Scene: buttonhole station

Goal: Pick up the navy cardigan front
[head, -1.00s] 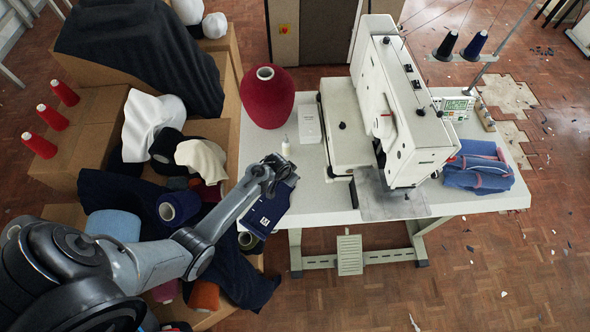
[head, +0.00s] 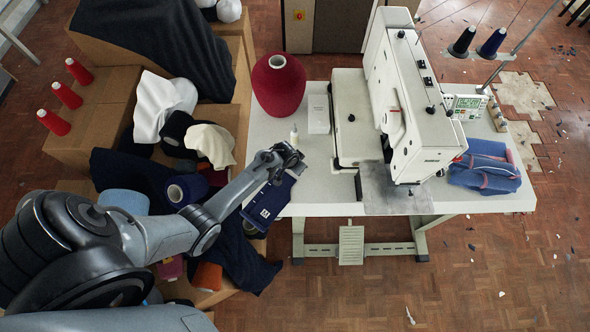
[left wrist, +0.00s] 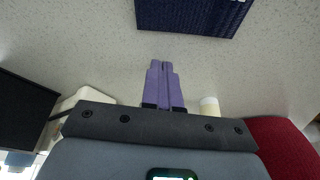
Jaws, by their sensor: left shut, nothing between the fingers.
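The navy cardigan front (head: 266,206) is a dark blue knit piece with a small white mark, at the left front corner of the white table. My arm covers part of it in the head view. In the left wrist view its knit surface (left wrist: 192,14) shows at the top edge, on or just above the speckled tabletop. My left gripper (left wrist: 161,64) has its two purple fingers together, with nothing between them. The fingertips appear short of the cloth, with bare tabletop showing between. In the head view the left gripper (head: 290,154) is over the table's left side. My right gripper is not in view.
A red yarn cone (head: 278,90), a white box (head: 318,114) and a small bottle (head: 294,137) stand near the left gripper. The sewing machine (head: 412,105) fills the table's middle. Folded blue garments (head: 485,168) lie right. Cartons (head: 105,115) with yarn and cloth stand left.

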